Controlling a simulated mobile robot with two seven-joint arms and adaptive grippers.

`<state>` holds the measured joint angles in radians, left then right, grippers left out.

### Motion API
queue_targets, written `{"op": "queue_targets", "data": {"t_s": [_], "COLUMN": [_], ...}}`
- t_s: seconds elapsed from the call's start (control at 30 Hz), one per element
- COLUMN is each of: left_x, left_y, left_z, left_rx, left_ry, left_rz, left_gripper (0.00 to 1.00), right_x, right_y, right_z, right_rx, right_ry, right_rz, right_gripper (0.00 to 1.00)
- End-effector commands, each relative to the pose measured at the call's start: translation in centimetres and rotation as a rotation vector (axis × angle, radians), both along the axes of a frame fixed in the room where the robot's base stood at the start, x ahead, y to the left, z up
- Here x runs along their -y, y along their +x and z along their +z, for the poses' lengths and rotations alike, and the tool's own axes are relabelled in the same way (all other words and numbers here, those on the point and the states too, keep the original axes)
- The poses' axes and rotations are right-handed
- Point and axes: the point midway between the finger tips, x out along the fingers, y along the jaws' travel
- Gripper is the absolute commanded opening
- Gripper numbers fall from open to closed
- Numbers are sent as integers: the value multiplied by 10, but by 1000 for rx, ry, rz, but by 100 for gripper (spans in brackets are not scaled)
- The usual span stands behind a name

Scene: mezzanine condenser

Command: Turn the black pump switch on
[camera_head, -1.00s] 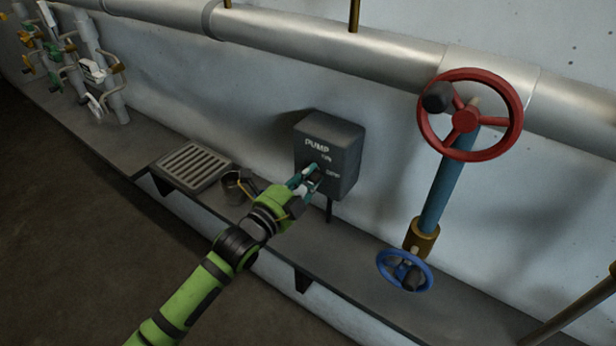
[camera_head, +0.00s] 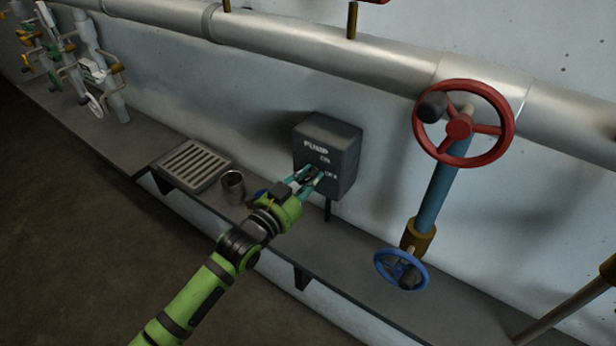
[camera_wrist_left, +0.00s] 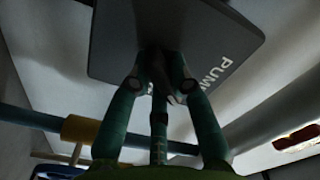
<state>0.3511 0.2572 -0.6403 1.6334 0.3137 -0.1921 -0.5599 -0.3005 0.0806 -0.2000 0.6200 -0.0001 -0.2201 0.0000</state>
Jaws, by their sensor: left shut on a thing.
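The dark grey pump box (camera_head: 335,140) is fixed to the wall, with the words PUMP, ON and OFF on its front. My left gripper (camera_head: 312,176) is at the front face of the box, beside the lettering, shut on the black pump switch (camera_head: 314,171). The fingers mostly cover the switch, so I cannot tell its position. My right gripper is not in view.
A red handwheel (camera_head: 459,126) and a blue handwheel (camera_head: 401,270) are on the pipe to the right. A metal cup (camera_head: 233,186) and a drain grate (camera_head: 192,163) are on the ledge at left. Valves on upright pipes stand at the far left.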

Motion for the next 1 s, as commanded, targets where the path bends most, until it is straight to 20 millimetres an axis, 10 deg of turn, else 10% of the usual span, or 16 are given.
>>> {"op": "queue_targets", "data": {"t_s": [0.87,0.9,1.0], "left_x": [0,0,0], "left_y": [0,0,0], "left_z": [1,1,1], "left_rx": [-91,-91,-90], "left_ry": [-127,-127,-126], "left_rz": [1,0,0], "left_gripper": [0,37,45], "right_x": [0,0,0], "right_y": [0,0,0], "right_z": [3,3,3], "right_rx": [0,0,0], "right_ry": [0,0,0], "right_rz": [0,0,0], "right_gripper": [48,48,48]}}
